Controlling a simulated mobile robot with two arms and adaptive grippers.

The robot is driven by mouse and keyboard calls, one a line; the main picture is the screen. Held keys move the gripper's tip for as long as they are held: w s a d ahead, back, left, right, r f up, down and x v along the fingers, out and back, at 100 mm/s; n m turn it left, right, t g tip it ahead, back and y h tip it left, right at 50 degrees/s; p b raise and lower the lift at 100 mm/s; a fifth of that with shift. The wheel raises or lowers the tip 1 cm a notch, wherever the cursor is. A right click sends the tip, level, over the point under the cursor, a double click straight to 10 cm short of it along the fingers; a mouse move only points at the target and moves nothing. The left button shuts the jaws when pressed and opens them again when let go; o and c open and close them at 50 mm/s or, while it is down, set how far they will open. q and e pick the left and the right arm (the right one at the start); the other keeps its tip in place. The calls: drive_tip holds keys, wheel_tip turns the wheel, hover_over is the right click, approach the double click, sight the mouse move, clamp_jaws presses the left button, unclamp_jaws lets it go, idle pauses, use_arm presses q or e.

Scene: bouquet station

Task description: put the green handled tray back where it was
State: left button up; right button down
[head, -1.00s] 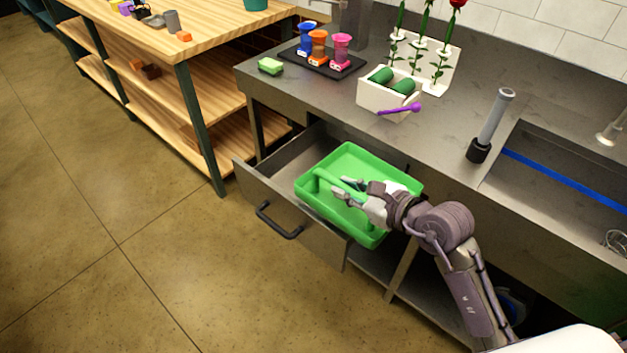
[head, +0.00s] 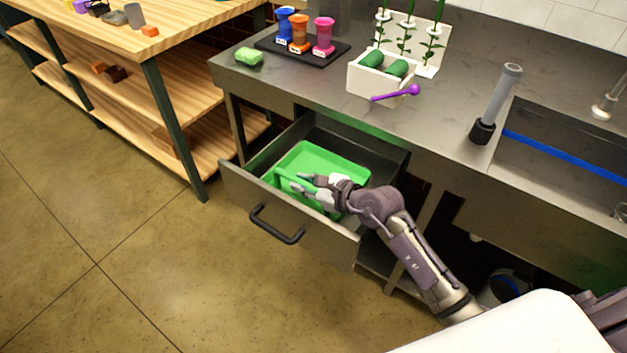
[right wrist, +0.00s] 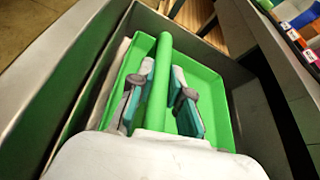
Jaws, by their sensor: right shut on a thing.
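The green handled tray (head: 325,160) is inside the open drawer (head: 258,203), below the drawer's rim. My right gripper (head: 310,186) is shut on the tray's handle bar, reaching in over the drawer from the right. In the right wrist view the fingers (right wrist: 160,98) lie on both sides of the green handle (right wrist: 160,75), and the tray floor shows beneath. The drawer walls surround the tray there. Whether the tray's underside touches the drawer floor is hidden. My left gripper is not in view.
A wooden shelf table (head: 170,40) stands at left. Floor before the drawer is clear.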

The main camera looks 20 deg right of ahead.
drive_tip(key=shift+d+f, duration=0.15)
drive_tip(key=shift+f, duration=0.45)
drive_tip(key=w+d, duration=0.2)
drive_tip(key=d, duration=0.1)
drive_tip(key=shift+w, duration=0.3)
drive_tip(key=shift+f, duration=0.6)
drive_tip(key=shift+s, duration=0.1)
drive_tip(key=c, duration=1.1)
unclamp_jaws()
